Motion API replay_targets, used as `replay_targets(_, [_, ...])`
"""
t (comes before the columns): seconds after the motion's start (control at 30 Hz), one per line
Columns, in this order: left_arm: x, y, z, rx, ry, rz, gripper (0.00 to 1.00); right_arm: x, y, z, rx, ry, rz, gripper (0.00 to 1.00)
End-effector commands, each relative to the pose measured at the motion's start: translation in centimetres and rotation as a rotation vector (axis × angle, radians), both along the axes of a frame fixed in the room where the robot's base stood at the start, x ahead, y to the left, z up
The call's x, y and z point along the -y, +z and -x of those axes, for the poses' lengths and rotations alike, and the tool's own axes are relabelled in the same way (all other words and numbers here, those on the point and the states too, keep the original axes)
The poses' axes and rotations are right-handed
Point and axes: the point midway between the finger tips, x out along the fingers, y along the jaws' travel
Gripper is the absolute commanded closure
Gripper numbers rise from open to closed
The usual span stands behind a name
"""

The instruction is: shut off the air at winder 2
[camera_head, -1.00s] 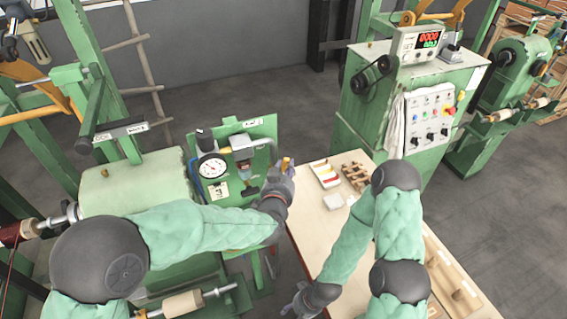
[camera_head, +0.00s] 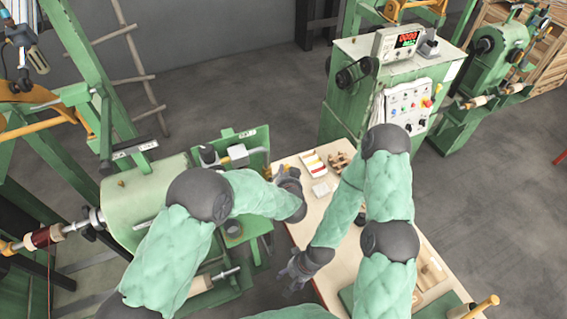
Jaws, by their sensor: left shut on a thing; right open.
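The green air panel (camera_head: 259,156) stands at the right end of the near green winder (camera_head: 131,215), with a small label at its top. My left gripper (camera_head: 287,172) is at the panel's right edge, shut on what seems to be the air valve's handle. The fingers hide the handle, so its angle cannot be told. My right gripper (camera_head: 290,278) is open and empty, lower down by the table's left edge. The winder's label (camera_head: 134,149) is too small to read.
A wooden table (camera_head: 284,239) to the right holds a tray (camera_head: 314,163) and small wooden parts (camera_head: 338,161). A green control cabinet (camera_head: 347,112) with a red display stands behind it. Another green machine (camera_head: 487,80) is at the far right. Floor at the right is clear.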

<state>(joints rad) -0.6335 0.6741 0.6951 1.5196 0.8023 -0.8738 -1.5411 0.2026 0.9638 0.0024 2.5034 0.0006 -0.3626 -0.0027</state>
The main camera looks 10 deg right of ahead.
Motion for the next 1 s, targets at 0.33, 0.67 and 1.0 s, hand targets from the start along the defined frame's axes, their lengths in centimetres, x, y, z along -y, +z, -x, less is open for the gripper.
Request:
replay_targets(0.33, [0.9, -0.9, -0.1, -0.048, -0.001, -0.241, 1.00, 0.0, 5.4, 0.0, 0.000, 0.000, 0.000, 0.40])
replay_targets(0.67, [1.3, -2.4, -0.2, -0.087, -0.003, -0.447, 1.00, 0.0, 7.7, 0.0, 0.000, 0.000, 0.000, 0.40])
replay_targets(1.0, [1.4, -3.2, -0.2, -0.106, -0.004, -0.547, 1.00, 0.0, 8.5, 0.0, 0.000, 0.000, 0.000, 0.40])
